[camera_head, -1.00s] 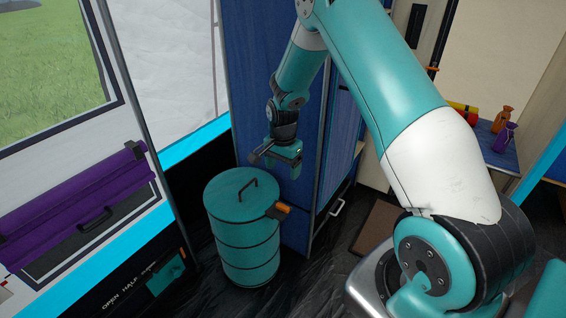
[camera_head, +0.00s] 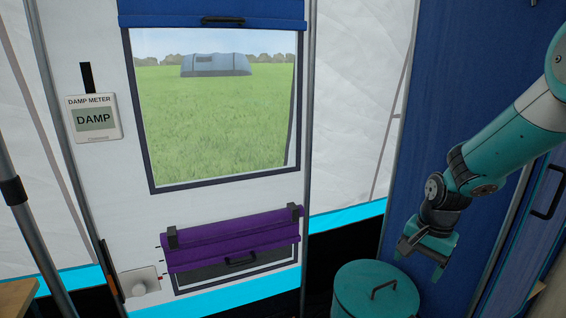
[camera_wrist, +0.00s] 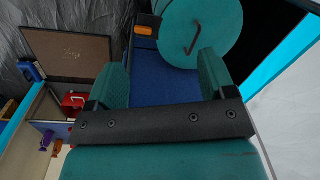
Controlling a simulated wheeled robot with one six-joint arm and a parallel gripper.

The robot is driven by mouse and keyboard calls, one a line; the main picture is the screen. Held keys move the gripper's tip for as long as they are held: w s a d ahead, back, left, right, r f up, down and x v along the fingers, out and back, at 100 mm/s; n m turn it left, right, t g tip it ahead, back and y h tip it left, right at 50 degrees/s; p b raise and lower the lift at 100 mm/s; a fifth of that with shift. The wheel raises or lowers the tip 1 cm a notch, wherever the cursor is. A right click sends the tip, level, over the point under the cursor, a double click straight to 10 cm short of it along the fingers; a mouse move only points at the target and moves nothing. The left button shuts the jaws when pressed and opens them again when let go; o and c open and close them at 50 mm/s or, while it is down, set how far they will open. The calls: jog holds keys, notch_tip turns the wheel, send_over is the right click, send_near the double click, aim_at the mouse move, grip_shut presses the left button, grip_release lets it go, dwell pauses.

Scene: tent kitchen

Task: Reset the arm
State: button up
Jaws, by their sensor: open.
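My gripper (camera_head: 424,260) hangs at the right of the head view, above and beside the teal lidded bin (camera_head: 376,292). Its jaws are open with nothing between them. In the wrist view my gripper (camera_wrist: 163,80) shows two teal fingers spread apart, and the bin lid (camera_wrist: 210,25) with its dark handle lies beyond the right finger. My arm comes in from the right edge of the head view, bent at the wrist.
A blue cabinet (camera_head: 425,120) stands behind my arm. The tent wall has a window (camera_head: 215,120), a purple rolled blind (camera_head: 232,240) and a damp meter (camera_head: 94,119) reading DAMP.

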jog(key=s+a+r+n+y, duration=0.2)
jog(key=s+a+r+n, duration=0.6)
jog(key=s+a+r, duration=0.3)
jog(key=s+a+r+n+y, duration=0.1)
jog(key=s+a+r+n, duration=0.2)
jog(key=s, duration=0.5)
jog(key=s+a+r+n, duration=0.2)
jog(key=s+n, duration=0.4)
jog(key=s, duration=0.1)
notch_tip(320, 180, up, 16)
jog(key=p, duration=1.6)
jog(key=shift+w+m+g, duration=0.25)
jog(key=shift+m+g, duration=0.05)
